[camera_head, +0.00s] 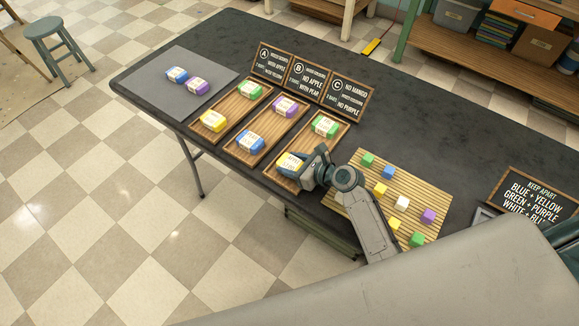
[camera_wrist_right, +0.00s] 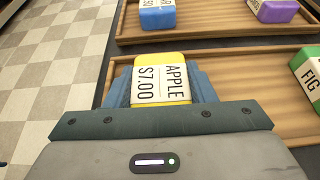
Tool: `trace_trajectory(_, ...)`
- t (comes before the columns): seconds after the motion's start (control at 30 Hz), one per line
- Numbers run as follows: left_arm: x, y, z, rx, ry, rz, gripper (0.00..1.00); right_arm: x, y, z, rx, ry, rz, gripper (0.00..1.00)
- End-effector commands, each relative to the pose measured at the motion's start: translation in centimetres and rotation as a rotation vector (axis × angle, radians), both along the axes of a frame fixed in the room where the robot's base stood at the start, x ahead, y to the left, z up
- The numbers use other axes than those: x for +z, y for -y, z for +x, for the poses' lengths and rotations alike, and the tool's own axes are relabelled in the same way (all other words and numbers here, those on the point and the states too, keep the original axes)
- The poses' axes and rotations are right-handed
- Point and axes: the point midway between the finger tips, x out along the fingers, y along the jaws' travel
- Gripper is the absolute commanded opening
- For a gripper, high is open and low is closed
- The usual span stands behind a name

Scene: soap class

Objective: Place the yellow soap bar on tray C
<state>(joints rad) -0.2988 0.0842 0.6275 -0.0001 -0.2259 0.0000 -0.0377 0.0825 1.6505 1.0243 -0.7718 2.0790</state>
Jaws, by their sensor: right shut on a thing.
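The yellow soap bar (camera_head: 290,162) has a white label and is at the near end of tray C (camera_head: 323,142), the rightmost wooden tray. In the right wrist view the yellow soap bar (camera_wrist_right: 162,80) shows its label "APPLE $7.00". My right gripper (camera_head: 303,165) is shut on it, with blue fingers on both sides. The bar is over or on the tray's near end; I cannot tell if it touches the tray floor. A green bar (camera_head: 324,126) labelled "FIG" lies at the tray's far end. My left gripper is not in view.
Tray B (camera_head: 264,134) holds a blue and a purple bar. Tray A (camera_head: 228,112) holds a yellow and a green bar. A grey mat (camera_head: 180,98) holds two bars. A slatted mat (camera_head: 345,187) with several coloured cubes lies to the right. Signs (camera_head: 306,77) stand behind the trays.

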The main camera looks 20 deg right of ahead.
Motion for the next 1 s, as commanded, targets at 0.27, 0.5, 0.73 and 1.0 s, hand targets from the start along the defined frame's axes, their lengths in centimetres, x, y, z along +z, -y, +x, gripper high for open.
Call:
trace_trajectory(0.27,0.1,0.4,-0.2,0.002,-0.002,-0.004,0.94,-0.2,0.0,0.0,0.0,-0.002,-0.001,0.2)
trace_trajectory(0.5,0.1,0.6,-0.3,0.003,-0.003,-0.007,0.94,-0.1,0.0,0.0,0.001,-0.002,-0.001,0.72)
trace_trajectory(0.73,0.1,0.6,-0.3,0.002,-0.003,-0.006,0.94,0.1,0.2,-0.2,0.0,-0.001,-0.002,0.72)
trace_trajectory(1.0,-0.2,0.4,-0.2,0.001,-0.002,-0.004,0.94,1.8,3.0,-3.7,0.002,-0.002,-0.007,0.72)
